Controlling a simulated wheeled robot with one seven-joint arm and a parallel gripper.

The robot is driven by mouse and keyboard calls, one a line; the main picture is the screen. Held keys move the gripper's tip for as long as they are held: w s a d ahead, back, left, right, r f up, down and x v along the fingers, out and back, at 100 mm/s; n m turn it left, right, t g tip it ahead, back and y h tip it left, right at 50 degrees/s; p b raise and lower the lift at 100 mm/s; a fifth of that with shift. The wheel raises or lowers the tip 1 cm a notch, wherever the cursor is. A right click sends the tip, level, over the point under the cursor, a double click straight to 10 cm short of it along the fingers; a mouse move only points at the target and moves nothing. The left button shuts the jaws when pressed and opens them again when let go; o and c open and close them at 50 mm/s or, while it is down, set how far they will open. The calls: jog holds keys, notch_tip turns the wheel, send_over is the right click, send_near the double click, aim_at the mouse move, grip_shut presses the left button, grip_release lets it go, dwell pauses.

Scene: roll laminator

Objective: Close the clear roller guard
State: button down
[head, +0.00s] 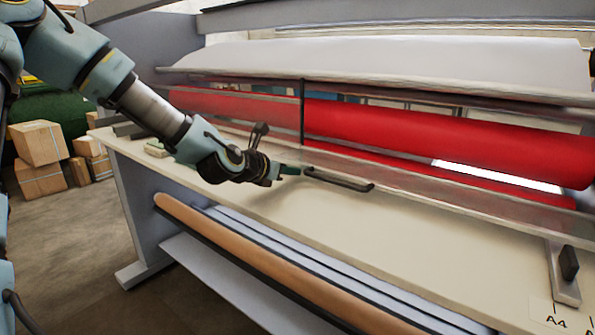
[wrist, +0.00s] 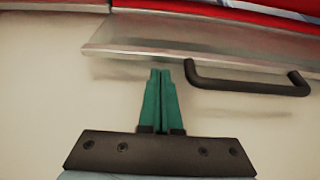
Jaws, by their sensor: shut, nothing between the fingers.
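The clear roller guard (head: 430,187) is a see-through panel in front of the red roller (head: 440,135). Its lower edge runs just above the cream table, but I cannot tell whether it touches it. A black bar handle (head: 338,180) sticks out from that edge. In the wrist view, the guard's edge (wrist: 140,45) crosses the top and the handle (wrist: 250,84) is at right. My gripper (head: 296,170) is shut and empty, just left of the handle. Its green fingertips (wrist: 160,72) point at the guard's edge, seemingly short of it, apart from the handle.
The cream table (head: 440,240) is mostly clear in front of the guard. A small block with a black knob (head: 566,268) sits at the right by an A4 mark. A brown roll (head: 250,250) runs below the front edge. Cardboard boxes (head: 40,145) stand at left.

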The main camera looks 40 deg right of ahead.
jog(key=shift+x, duration=1.4)
jog(key=shift+r, duration=0.1)
